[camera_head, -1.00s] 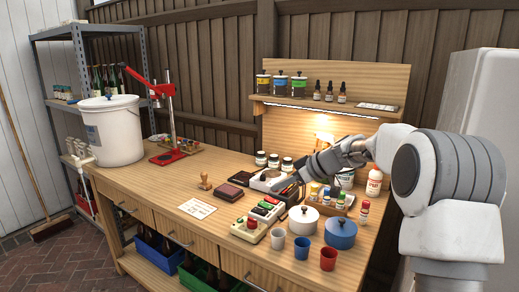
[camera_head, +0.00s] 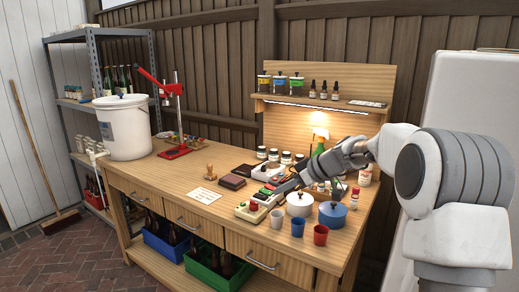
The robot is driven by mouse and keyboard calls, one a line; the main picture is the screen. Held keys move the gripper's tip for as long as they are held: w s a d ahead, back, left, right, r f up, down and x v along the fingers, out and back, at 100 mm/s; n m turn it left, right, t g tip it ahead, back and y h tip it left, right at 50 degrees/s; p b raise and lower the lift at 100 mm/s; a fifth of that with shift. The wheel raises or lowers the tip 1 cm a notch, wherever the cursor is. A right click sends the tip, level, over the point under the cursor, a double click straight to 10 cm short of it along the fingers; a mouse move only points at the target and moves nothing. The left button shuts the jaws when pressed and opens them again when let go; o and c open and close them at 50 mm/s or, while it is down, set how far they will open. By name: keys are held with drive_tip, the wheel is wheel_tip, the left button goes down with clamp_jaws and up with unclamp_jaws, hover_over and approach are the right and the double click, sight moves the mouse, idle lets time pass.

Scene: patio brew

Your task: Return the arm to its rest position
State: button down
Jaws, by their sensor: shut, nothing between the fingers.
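My arm reaches in from the right of the head view, above the wooden workbench (camera_head: 150,178). My gripper (camera_head: 283,189) is shut and empty. Its dark fingers point left and down, beside or over the strip with red and green buttons (camera_head: 262,200). I cannot tell whether the fingertips touch the strip. The forearm hides part of the bench behind it, including some of the small bottles.
A white lidded pot (camera_head: 299,205), a blue lidded pot (camera_head: 332,215) and white, blue and red cups (camera_head: 320,236) stand close below the arm. A shelf (camera_head: 325,103) with jars is behind. A white bucket (camera_head: 125,130) stands left. The bench's front left is clear.

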drive_tip(key=s+r+m+h+p, duration=0.2)
drive_tip(key=s+r, duration=0.2)
drive_tip(key=s, duration=0.3)
drive_tip(key=s+d+r+m+h+p, duration=0.1)
drive_tip(key=s+r, duration=0.2)
drive_tip(key=s, duration=0.4)
drive_tip(key=s+r+m+h+p, duration=0.2)
drive_tip(key=s+r, duration=0.2)
drive_tip(key=s, duration=0.4)
drive_tip(key=s+d+m+h+p, duration=0.1)
drive_tip(key=s+d+m+p, duration=0.1)
drive_tip(key=s, duration=0.7)
drive_tip(key=s+d+m+h+p, duration=0.2)
drive_tip(key=s+d+m, duration=0.2)
drive_tip(key=s, duration=0.4)
drive_tip(key=shift+s+d, duration=0.25)
drive_tip(key=shift+s, duration=0.15)
drive_tip(key=shift+d, duration=0.2)
